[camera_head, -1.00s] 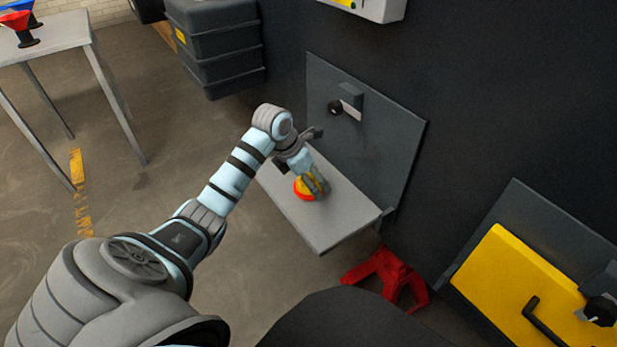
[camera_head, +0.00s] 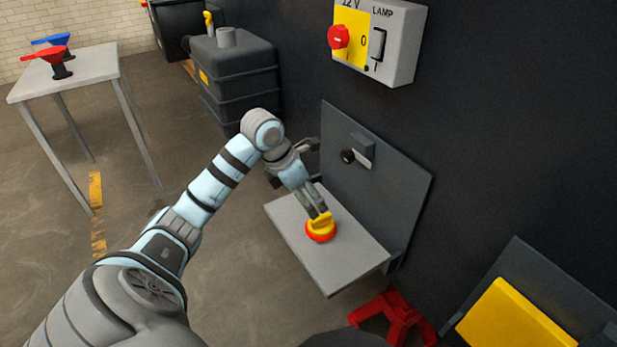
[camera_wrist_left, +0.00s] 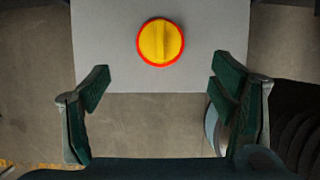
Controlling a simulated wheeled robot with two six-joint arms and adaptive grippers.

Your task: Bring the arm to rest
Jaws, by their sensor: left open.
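My left arm comes in from the left in the head view. Its gripper (camera_head: 318,212) points down at a yellow knob with a red rim (camera_head: 321,232) on a grey shelf (camera_head: 352,262). In the left wrist view the two green fingers (camera_wrist_left: 168,92) are wide apart with nothing between them. There the knob (camera_wrist_left: 160,42) sits beyond the fingertips, clear of both, on the shelf plate (camera_wrist_left: 105,55). My right gripper does not show.
A dark wall panel (camera_head: 385,185) with a black knob stands behind the shelf. A switch box (camera_head: 405,45) hangs above it. A red stand (camera_head: 395,315) and a yellow cover (camera_head: 515,320) are at lower right. A table (camera_head: 85,75) with red and blue handles stands far left.

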